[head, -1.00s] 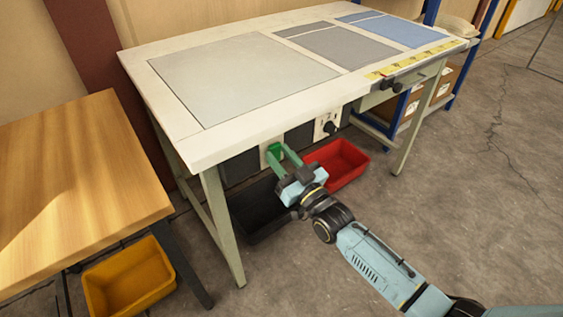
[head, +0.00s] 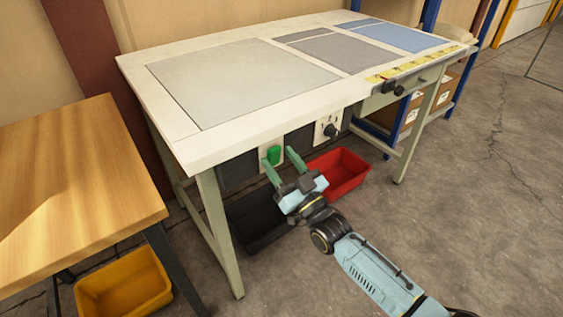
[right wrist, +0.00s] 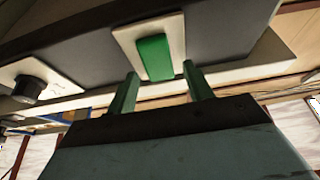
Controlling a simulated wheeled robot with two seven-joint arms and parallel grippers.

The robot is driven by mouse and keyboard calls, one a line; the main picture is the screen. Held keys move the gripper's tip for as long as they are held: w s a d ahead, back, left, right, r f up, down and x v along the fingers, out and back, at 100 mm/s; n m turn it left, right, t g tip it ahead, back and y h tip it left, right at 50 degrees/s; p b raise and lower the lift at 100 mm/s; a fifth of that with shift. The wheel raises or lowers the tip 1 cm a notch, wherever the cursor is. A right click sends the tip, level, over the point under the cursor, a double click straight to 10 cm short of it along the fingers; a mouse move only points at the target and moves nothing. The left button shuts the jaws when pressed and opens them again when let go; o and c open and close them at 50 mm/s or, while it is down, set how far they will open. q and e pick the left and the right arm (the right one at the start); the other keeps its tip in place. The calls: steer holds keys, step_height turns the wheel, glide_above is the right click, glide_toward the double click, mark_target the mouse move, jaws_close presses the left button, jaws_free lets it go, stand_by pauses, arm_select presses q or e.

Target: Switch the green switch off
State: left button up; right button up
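The green switch (head: 274,155) sits on a light plate on the dark panel under the front edge of the white worktable. It also shows in the right wrist view (right wrist: 154,58), upright on its plate, beyond my fingertips. My right gripper (head: 278,159) is open, its two green fingers spread apart with nothing between them. In the right wrist view the fingers (right wrist: 160,78) point toward the switch, a short way apart from it, one to each side of its lower end. Whether the switch is on or off I cannot tell. My left gripper is not in view.
A black knob (head: 331,130) on a light plate is right of the switch. A red bin (head: 340,172) and a black bin (head: 262,222) sit below the worktable (head: 190,150). A wooden table (head: 75,190) and yellow bin (head: 125,290) stand left. Floor at right is clear.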

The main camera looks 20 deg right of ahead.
steer(key=shift+s, duration=0.1)
steer(key=shift+s+d+f, duration=0.1)
steer(key=shift+s+f, duration=0.05)
steer(key=shift+s, duration=0.1)
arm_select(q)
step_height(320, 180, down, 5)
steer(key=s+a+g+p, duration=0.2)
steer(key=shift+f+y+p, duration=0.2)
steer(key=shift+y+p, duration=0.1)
arm_select(e)
steer(key=v, duration=1.2)
steer(key=shift+s, duration=0.25)
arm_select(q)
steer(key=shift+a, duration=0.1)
arm_select(e)
steer(key=shift+d, duration=0.1)
steer(key=shift+f, duration=0.1)
